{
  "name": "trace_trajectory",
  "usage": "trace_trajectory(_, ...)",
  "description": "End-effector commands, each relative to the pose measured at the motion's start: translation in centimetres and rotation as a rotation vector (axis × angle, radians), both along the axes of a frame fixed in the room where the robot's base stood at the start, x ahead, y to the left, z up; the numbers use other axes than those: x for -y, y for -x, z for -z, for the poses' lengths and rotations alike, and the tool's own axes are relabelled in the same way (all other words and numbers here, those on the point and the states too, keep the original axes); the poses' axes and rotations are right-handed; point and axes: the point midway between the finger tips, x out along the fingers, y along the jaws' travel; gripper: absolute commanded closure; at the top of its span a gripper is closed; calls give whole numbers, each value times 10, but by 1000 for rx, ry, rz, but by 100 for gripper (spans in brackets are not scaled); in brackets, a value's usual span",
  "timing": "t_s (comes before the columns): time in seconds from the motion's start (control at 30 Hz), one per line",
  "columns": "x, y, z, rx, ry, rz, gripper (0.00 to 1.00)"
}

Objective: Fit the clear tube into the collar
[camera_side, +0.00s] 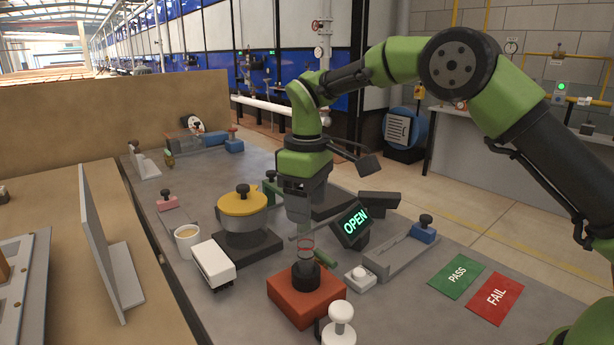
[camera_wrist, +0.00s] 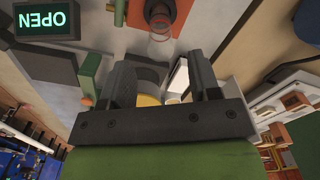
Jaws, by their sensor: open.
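The clear tube (camera_side: 306,248) stands upright, its lower end at the black collar (camera_side: 305,275) on the red block (camera_side: 308,303). A red ring marks the tube near its upper part. How deep the tube sits in the collar I cannot tell. My gripper (camera_side: 299,220) points down just above the tube in the side view. In the wrist view the two dark fingers of my gripper (camera_wrist: 160,66) are wide apart with nothing between them. The tube (camera_wrist: 160,44) shows beyond the fingertips there, with the collar (camera_wrist: 159,12) behind it.
A lit sign reading OPEN (camera_side: 354,223) stands right of the tube. A pot with a yellow lid (camera_side: 243,205), a white cup (camera_side: 187,240) and a white box (camera_side: 213,264) lie to the left. PASS (camera_side: 457,277) and FAIL (camera_side: 495,297) mats lie right.

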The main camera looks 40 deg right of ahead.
Motion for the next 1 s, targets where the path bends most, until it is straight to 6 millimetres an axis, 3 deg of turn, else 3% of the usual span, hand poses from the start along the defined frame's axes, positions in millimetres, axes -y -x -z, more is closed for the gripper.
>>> trace_trajectory(0.1,0,-1,-26,6,-1,0,43)
trace_trajectory(0.2,0,-1,-39,4,0,-1,43)
trace_trajectory(0.67,2,6,-65,19,-9,20,43)
trace_trajectory(0.83,12,37,-106,105,-52,124,43)
trace_trajectory(1.0,23,93,-142,221,-131,287,43)
